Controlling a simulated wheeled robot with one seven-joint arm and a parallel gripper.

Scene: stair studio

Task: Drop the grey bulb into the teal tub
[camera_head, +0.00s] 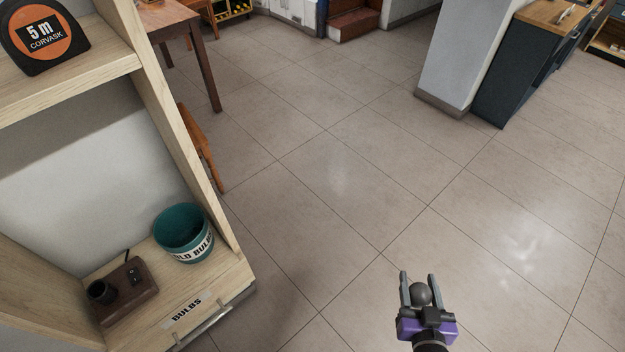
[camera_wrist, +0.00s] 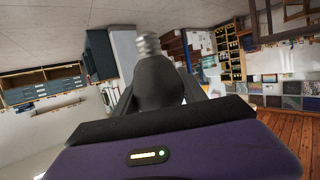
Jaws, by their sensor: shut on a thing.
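The teal tub (camera_head: 183,233) stands upright on the lower wooden shelf at the left in the head view. Its white label reads in part "OLD BULBS", and its inside is partly visible. My gripper (camera_head: 420,288) is at the lower right in the head view, over open floor and well to the right of the tub. It is shut on the grey bulb (camera_head: 421,294). In the wrist view the bulb (camera_wrist: 158,80) sits between the fingers, its ridged metal screw base pointing away from the gripper.
A dark brown socket box (camera_head: 127,292) stands left of the tub on the shelf marked "BULBS" (camera_head: 187,309). The shelf's upright side panel (camera_head: 185,130) rises behind the tub. A tape measure (camera_head: 42,36) lies on the upper shelf.

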